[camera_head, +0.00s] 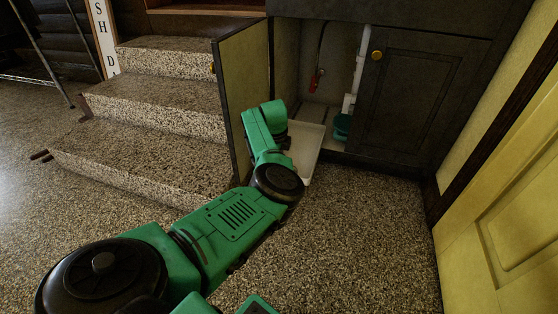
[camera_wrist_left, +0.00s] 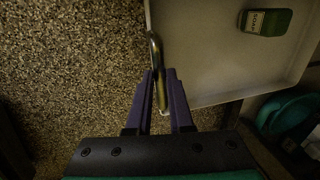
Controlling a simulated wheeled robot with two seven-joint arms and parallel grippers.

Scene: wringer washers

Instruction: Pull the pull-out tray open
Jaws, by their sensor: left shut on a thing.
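The pull-out tray (camera_head: 308,152) is pale and shallow, low in the open cabinet under the counter. Its front end sticks out past the cabinet's front edge, over the speckled floor. In the left wrist view the tray (camera_wrist_left: 205,65) fills the upper right, with a brass bar handle (camera_wrist_left: 156,62) along its front edge. My left gripper (camera_wrist_left: 160,90) is shut on this handle, one purple finger on each side. In the head view my green left arm hides the gripper, the handle and part of the tray. My right gripper is not in view.
The open cabinet door (camera_head: 243,95) stands just left of my arm, beside speckled steps (camera_head: 150,140). A dark closed door (camera_head: 410,100) is at the right. A green soap box (camera_wrist_left: 265,22) lies in the tray. A teal container (camera_head: 342,125) stands beside it. Floor in front is clear.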

